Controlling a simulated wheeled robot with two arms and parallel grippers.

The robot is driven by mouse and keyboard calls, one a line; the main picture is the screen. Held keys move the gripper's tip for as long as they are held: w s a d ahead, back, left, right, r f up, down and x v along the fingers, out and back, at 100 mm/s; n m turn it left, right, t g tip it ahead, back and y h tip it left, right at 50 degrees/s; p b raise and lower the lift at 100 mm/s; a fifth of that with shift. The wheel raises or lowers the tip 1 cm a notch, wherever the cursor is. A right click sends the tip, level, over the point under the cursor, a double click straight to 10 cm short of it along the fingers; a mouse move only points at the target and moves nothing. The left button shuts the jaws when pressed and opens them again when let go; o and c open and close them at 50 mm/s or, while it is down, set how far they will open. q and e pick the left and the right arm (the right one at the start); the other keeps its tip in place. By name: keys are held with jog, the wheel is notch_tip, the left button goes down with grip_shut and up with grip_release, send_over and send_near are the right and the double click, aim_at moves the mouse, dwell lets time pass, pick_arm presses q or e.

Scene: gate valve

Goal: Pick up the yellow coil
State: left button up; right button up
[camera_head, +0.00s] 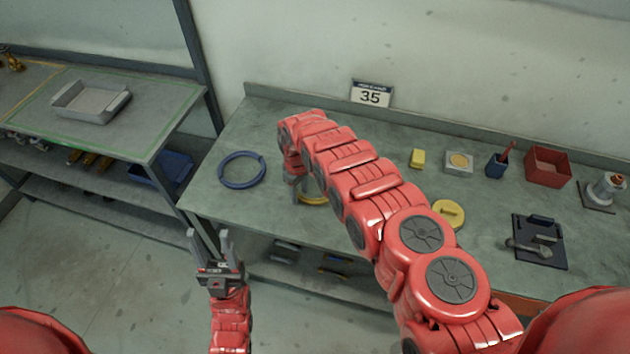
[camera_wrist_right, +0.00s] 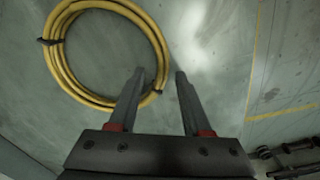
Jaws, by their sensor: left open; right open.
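The yellow coil (camera_head: 314,201) lies on the workbench, mostly hidden behind my right arm in the head view. In the right wrist view the coil (camera_wrist_right: 158,45) is a ring of several turns with dark ties, at upper left. My right gripper (camera_wrist_right: 160,73) is open and empty above the coil's near right edge. One finger overlaps the ring's edge in the picture and the other is outside the ring; I cannot tell whether they touch. My left gripper (camera_head: 208,234) is open and empty, in front of the bench's left end.
A blue coil (camera_head: 242,169) lies left of my right arm. To the right are a yellow block (camera_head: 417,158), a yellow round piece (camera_head: 449,213), a blue cup (camera_head: 497,165), a red bin (camera_head: 548,166) and a black tray (camera_head: 527,240). A shelf unit (camera_head: 150,150) stands left.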

jog(key=shift+c, duration=0.3)
grip_shut()
dwell(0.4)
